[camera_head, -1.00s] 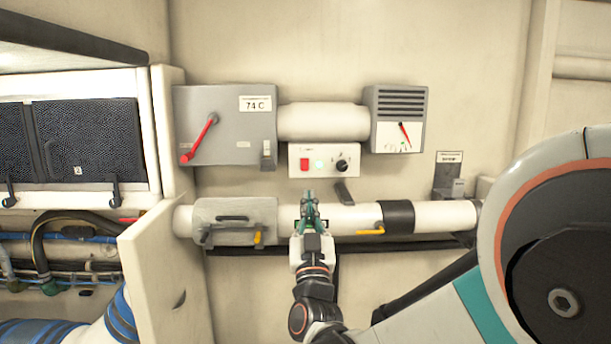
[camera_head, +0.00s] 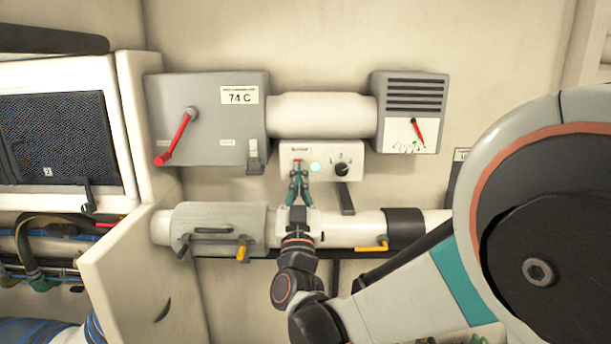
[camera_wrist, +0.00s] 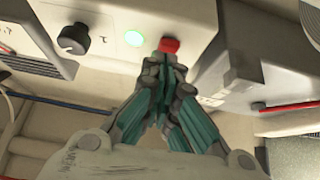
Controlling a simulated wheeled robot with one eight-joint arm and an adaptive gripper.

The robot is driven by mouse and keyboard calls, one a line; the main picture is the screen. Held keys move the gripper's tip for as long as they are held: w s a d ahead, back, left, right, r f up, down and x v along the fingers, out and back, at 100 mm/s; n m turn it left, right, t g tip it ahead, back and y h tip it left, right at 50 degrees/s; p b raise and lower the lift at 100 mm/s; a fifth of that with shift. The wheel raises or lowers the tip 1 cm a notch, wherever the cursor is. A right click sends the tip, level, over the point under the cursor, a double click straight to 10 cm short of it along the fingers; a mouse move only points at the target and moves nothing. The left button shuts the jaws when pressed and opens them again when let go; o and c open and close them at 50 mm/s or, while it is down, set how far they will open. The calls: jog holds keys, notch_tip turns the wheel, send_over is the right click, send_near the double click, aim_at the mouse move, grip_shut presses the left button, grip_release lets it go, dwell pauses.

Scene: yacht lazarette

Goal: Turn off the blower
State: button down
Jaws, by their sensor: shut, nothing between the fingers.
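The blower's white control panel (camera_head: 350,152) is on the wall below a pale cylinder. It has a red switch (camera_wrist: 169,45), a lit green lamp (camera_head: 316,167) and a black knob (camera_head: 342,169). The lamp (camera_wrist: 134,38) and knob (camera_wrist: 73,39) also show in the wrist view. My gripper (camera_head: 298,172) is shut and empty, with its tips right at the red switch.
A grey box (camera_head: 215,100) with a red lever (camera_head: 176,138) and a "74 C" label is at the left. A gauge box (camera_head: 409,95) is at the right. A white pipe (camera_head: 345,222) with yellow handles runs below. An open cabinet door (camera_head: 150,270) stands at the lower left.

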jog(key=shift+w, duration=0.2)
dwell(0.3)
jog(key=f+t+b, duration=0.1)
jog(key=b, duration=0.2)
jog(key=shift+w+f, duration=0.1)
jog(key=shift+w, duration=0.3)
jog(key=shift+s+r, duration=0.2)
jog(key=shift+r, duration=0.1)
jog(key=shift+w, duration=0.1)
